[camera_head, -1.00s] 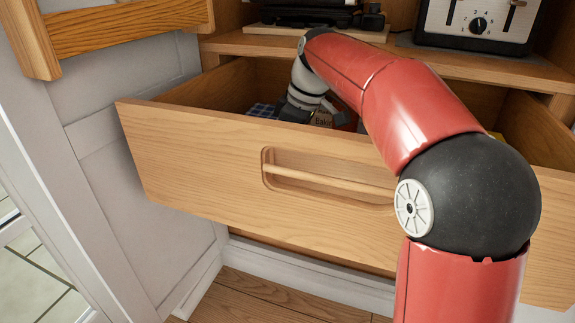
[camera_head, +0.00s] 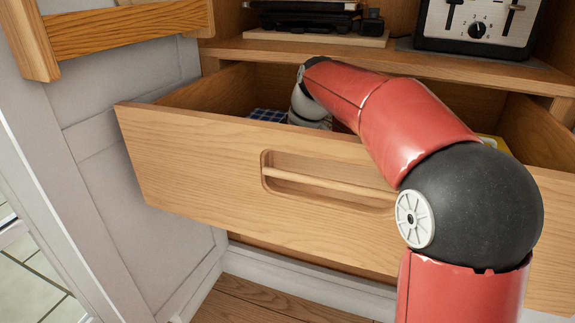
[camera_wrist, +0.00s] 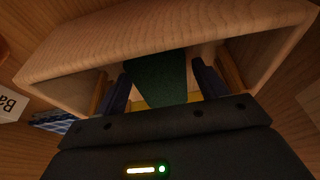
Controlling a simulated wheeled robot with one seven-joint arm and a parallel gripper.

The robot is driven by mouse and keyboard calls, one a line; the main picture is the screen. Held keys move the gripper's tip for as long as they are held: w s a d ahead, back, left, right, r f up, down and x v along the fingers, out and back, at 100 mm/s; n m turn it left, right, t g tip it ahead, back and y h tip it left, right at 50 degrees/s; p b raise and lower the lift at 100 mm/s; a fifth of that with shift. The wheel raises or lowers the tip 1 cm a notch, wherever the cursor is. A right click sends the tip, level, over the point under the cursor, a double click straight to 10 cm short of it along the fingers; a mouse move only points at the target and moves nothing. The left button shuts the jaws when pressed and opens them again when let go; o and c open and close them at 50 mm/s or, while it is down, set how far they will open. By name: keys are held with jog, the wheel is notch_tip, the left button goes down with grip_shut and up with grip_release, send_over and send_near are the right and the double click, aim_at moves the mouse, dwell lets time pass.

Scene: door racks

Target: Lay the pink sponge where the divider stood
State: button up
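My gripper (camera_wrist: 163,88) is inside the open drawer, with its two dark fingers spread wide in the wrist view. A dark green flat piece (camera_wrist: 160,78) shows between the fingers, and narrow light gaps seem to lie beside it. I cannot tell whether it is the divider. No pink sponge can be made out in either current view. In the head view the drawer front and my arm hide my fingers and most of the drawer's contents.
The wooden drawer (camera_head: 230,165) stands open. A pale wooden wall (camera_wrist: 150,40) crosses close ahead in the wrist view. A blue checked cloth (camera_head: 267,115) lies at the left, and a white lettered pack (camera_wrist: 12,104) shows nearby. A toaster (camera_head: 478,25) stands on the shelf above.

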jog(key=shift+r, duration=0.1)
jog(key=p+v, duration=0.2)
jog(key=v, duration=1)
